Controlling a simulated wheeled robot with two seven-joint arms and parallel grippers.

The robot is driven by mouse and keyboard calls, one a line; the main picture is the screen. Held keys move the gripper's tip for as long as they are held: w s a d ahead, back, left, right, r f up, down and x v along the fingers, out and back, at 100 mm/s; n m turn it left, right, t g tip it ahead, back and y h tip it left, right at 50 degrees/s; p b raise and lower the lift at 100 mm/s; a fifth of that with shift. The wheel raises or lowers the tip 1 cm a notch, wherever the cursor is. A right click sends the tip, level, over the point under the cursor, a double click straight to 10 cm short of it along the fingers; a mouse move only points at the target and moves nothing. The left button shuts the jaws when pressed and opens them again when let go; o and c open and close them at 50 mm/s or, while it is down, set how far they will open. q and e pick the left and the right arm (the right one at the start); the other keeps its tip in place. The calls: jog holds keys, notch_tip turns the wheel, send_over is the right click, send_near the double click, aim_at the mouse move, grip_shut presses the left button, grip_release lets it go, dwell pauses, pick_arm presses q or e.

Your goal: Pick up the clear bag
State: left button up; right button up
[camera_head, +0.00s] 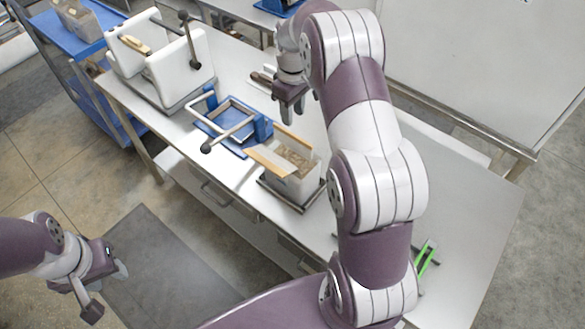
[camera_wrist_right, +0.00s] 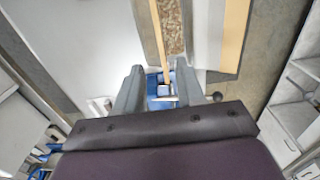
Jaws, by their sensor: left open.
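A clear bag-like package with brown contents (camera_head: 80,22) stands on the blue cart at the far upper left; its clear walls are hard to make out. My left gripper (camera_head: 106,291) is open and empty over the floor at lower left, well apart from the package. My right gripper (camera_head: 290,101) points down above the table, beyond the blue frame, also far from the package. In the right wrist view its fingers (camera_wrist_right: 158,88) are spread with nothing held between them. The package does not clearly show in that view.
A white box of brown chips (camera_head: 305,186) with wooden strips stands on the metal table (camera_head: 455,215). Beside it are a blue frame (camera_head: 235,143) with a handle and a white machine (camera_head: 180,72). A green-handled tool (camera_head: 427,262) lies at right. The blue cart (camera_head: 62,38) adjoins the table.

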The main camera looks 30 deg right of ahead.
aim_at(293, 140)
jog(key=shift+s+f+p, duration=0.5)
jog(key=shift+f+p, duration=0.35)
jog(key=shift+p, duration=0.4)
jog(key=f+p, duration=0.1)
jog(key=f, duration=0.1)
jog(key=w+f, duration=0.1)
jog(key=f, duration=0.1)
jog(key=shift+w+f+p, duration=0.1)
jog(key=shift+w+p, duration=0.1)
jog(key=shift+p, duration=0.2)
jog(key=f, duration=0.1)
jog(key=f+p, duration=0.2)
jog(key=f, duration=0.1)
jog(key=shift+s+a, duration=0.1)
jog(key=shift+s, duration=0.2)
jog(key=shift+s+f, duration=0.1)
jog(key=shift+f, duration=0.25)
jog(key=shift+c, duration=0.3)
jog(key=shift+w, duration=0.2)
grip_shut()
pick_arm(q)
jog(key=r, duration=0.5)
jog(key=shift+w+d, duration=0.1)
jog(key=shift+w, duration=0.1)
